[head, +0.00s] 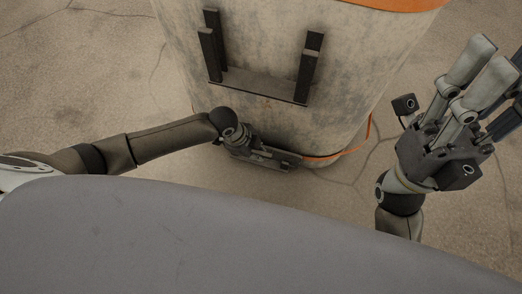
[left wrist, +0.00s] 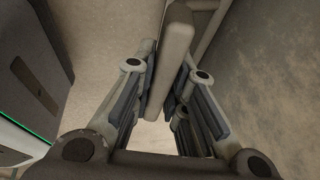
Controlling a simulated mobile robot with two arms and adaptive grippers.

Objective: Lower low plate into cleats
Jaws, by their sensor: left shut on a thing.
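Two pairs of dark upright cleats stand on the front of a large worn pale container in the head view, the left cleat (head: 210,50) and the right cleat (head: 308,68). A dark horizontal strip (head: 262,86) runs between their lower ends. My left gripper (head: 268,155) is below the cleats, close to the container's lower front. In the left wrist view its fingers are closed around a pale rounded bar (left wrist: 172,55). The plate itself is hard to make out. My right gripper (head: 497,78) is raised at the right, fingers apart and seemingly empty, partly cut off by the frame.
The container has an orange rim (head: 400,4) at the top and an orange band (head: 345,152) near its base. Cracked concrete floor (head: 95,75) lies clear to the left. A dark box-like thing (left wrist: 35,75) stands at the left in the left wrist view.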

